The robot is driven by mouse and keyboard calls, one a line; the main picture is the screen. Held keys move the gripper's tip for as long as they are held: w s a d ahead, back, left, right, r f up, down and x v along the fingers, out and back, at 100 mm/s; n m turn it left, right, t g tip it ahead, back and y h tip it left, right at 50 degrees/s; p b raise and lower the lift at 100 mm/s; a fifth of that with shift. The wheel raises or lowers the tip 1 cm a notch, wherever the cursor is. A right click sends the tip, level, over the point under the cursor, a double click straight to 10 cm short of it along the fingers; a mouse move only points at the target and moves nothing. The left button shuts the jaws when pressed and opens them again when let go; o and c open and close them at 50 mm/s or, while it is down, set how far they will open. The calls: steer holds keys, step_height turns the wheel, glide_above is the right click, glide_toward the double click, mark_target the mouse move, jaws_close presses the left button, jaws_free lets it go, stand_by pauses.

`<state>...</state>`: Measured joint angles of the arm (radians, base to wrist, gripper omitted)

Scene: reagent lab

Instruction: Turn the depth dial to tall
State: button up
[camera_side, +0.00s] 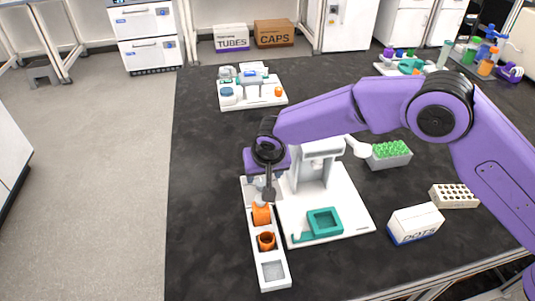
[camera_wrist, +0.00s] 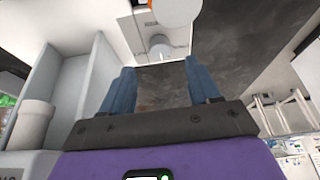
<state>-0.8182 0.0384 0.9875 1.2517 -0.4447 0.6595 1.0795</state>
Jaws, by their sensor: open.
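A press-like fixture (camera_side: 318,172) with a grey-white column, a side lever and a white base stands on the dark bench. A teal square holder (camera_side: 324,222) sits on its base. My gripper (camera_side: 267,190) hangs just left of the column, above the far end of a narrow white rack. In the wrist view my gripper (camera_wrist: 160,82) shows two blue fingers apart with nothing between them. Pale column-like panels and a light cylinder (camera_wrist: 34,122) fill the left of that view. I cannot make out the depth dial or its markings in either view; my gripper may hide it.
The white rack (camera_side: 272,271) holds orange pieces (camera_side: 266,241). A box (camera_side: 415,224) and a tube rack (camera_side: 455,196) stand to the right, a green-filled tray (camera_side: 390,155) behind. A small white station (camera_side: 252,93) is farther back. The bench between is clear.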

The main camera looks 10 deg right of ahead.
steer(key=v, duration=1)
steer(key=shift+s+r, duration=0.25)
steer(key=shift+r, duration=0.1)
steer(key=s+d+r+n+g, duration=0.1)
steer(key=s+d+r+n, duration=0.2)
steer(key=s+d, duration=0.4)
steer(key=s+d+r+n+g, duration=0.1)
steer(key=s+d+r+n, duration=0.25)
steer(key=d, duration=0.65)
steer(key=s+d+f+n+g, duration=0.2)
steer(key=s+d+n, duration=0.4)
steer(key=s+d, duration=1.4)
steer(key=shift+d+f, duration=0.2)
steer(key=shift+d, duration=0.65)
